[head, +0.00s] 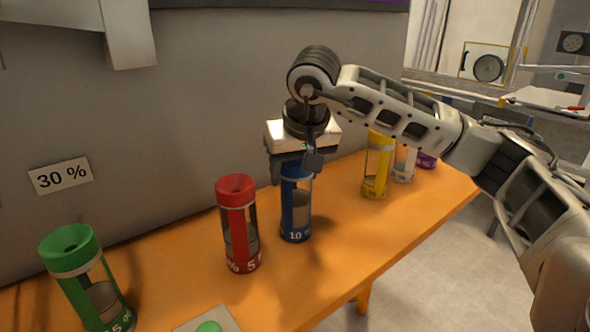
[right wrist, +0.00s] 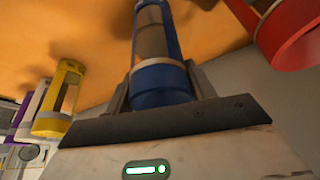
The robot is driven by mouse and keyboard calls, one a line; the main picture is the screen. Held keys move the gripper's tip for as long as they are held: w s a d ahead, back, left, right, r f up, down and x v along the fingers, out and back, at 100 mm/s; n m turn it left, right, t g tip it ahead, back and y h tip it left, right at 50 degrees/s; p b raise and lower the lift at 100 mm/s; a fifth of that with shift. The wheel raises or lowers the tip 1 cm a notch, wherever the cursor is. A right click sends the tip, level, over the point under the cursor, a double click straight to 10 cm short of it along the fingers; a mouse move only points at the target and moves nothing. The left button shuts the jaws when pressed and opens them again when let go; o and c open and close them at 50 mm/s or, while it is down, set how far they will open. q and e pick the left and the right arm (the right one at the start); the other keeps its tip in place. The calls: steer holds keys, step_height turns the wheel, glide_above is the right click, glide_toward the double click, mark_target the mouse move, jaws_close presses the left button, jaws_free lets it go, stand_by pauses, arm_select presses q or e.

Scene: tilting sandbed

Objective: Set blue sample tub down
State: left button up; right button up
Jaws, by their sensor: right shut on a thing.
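The blue sample tub (head: 297,208) is a clear-windowed cylinder with a blue frame and a "10" on its base. It stands upright at the orange table, between the red and yellow tubs; whether its base touches the top I cannot tell. My right gripper (head: 291,172) comes from above and is shut on its upper end. In the right wrist view the tub's blue cap (right wrist: 162,86) sits between the two fingers. The gripper hides the cap in the head view. My left gripper is not in view.
The orange table (head: 335,245) runs along a grey wall with a "30 %" label (head: 61,176). A red tub (head: 239,222) stands close left, a green tub (head: 86,275) further left, a yellow tub (head: 377,165) to the right. A green button (head: 209,327) is at the front.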

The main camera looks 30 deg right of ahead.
steer(key=shift+f, duration=0.15)
steer(key=o, duration=1.5)
steer(key=shift+o, duration=0.2)
steer(key=shift+r, duration=0.3)
steer(key=v, duration=1.1)
steer(key=shift+s+r, duration=0.3)
steer(key=shift+s, duration=0.05)
steer(key=shift+a, duration=0.15)
